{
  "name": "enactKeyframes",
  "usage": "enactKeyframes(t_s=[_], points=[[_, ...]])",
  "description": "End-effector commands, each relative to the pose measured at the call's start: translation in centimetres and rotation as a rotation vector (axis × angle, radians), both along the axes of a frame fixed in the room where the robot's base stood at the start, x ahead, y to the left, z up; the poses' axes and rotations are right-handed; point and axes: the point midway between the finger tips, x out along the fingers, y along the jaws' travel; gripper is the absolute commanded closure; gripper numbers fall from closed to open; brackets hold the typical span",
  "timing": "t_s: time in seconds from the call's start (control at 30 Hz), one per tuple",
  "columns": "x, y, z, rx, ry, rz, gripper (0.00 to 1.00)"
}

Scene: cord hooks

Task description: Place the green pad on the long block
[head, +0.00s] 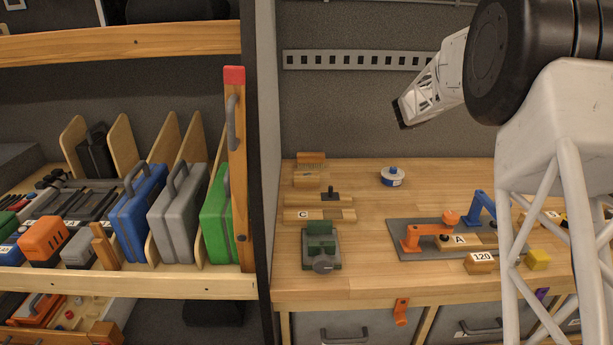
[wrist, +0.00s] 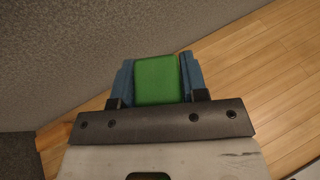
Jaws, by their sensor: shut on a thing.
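My gripper (wrist: 157,72) is shut on the green pad (wrist: 157,82), which sits between its two blue fingers in the wrist view. In the head view my gripper (head: 403,114) is raised in front of the grey back wall, above the bench, tilted down to the left. The pad cannot be made out there. Two long wooden blocks show on the bench: one marked C (head: 335,214) at the left, and one marked A (head: 480,241) in the orange-and-blue clamp fixture. I cannot tell which is the long block. My gripper is well clear of both.
A green vise (head: 321,250) stands at the bench's front left. A block marked 120 (head: 480,263) and a yellow cube (head: 539,260) are at the right. The bench (head: 365,240) is clear mid-left.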

Motion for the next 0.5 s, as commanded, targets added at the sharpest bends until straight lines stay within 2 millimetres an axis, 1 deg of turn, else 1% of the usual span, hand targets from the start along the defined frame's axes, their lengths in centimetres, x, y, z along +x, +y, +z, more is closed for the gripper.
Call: enactKeyframes(t_s=[0.5], points=[[-0.4,3.7,0.0,0.001,-0.002,0.156,0.84]])
